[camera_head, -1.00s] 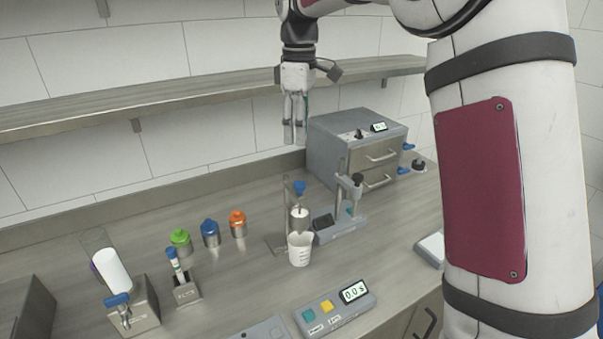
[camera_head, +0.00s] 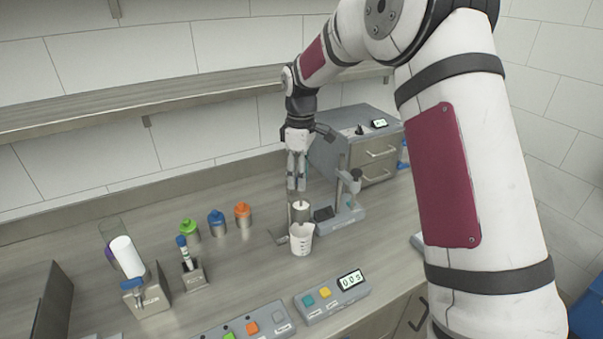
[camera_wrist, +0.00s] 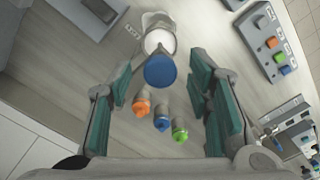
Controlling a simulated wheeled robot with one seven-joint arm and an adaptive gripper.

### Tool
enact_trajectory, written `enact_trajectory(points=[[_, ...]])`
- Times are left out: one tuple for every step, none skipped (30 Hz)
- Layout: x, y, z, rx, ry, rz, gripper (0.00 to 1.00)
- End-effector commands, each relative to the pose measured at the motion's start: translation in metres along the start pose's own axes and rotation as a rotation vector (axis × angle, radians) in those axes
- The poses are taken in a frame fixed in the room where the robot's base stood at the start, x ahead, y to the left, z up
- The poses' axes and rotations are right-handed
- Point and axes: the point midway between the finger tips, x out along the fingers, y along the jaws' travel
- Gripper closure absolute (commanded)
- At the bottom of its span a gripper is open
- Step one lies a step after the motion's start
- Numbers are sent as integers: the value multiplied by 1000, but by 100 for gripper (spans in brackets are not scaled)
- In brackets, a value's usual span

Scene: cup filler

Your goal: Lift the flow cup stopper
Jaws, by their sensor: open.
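The stopper's round blue top (camera_wrist: 160,71) lies between my gripper's green-padded fingers in the wrist view, with gaps on both sides. The white top of the flow cup (camera_wrist: 159,42) shows just beyond it. In the head view the flow cup (camera_head: 301,211) sits on its stand above a white beaker (camera_head: 302,239). My gripper (camera_head: 297,188) points down directly above the flow cup there, and its fingers hide the stopper. It is open and holds nothing. Its exact height against the stopper is hard to tell.
Green (camera_head: 190,231), blue (camera_head: 216,224) and orange (camera_head: 243,215) capped bottles stand to the left. A stand with a vertical post (camera_head: 345,195) is close on the right, before a grey drawer unit (camera_head: 375,150). A timer box (camera_head: 332,297) lies in front.

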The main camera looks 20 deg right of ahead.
Motion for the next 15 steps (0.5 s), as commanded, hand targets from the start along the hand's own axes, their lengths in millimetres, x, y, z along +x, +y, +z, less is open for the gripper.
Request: enact_trajectory(points=[[0, 0, 0, 0, 0, 0, 54], [0, 0, 0, 0, 0, 0, 54], [0, 0, 0, 0, 0, 0, 54], [0, 0, 0, 0, 0, 0, 54], [0, 0, 0, 0, 0, 0, 54], [0, 0, 0, 0, -1, 0, 56], [0, 0, 0, 0, -1, 0, 63], [0, 0, 0, 0, -1, 0, 70], [0, 0, 0, 0, -1, 0, 79], [0, 0, 0, 0, -1, 0, 86], [0, 0, 0, 0, -1, 0, 92], [0, 0, 0, 0, -1, -1, 100], [0, 0, 0, 0, -1, -1, 100], [0, 0, 0, 0, -1, -1, 100], [0, 0, 0, 0, -1, -1, 100]])
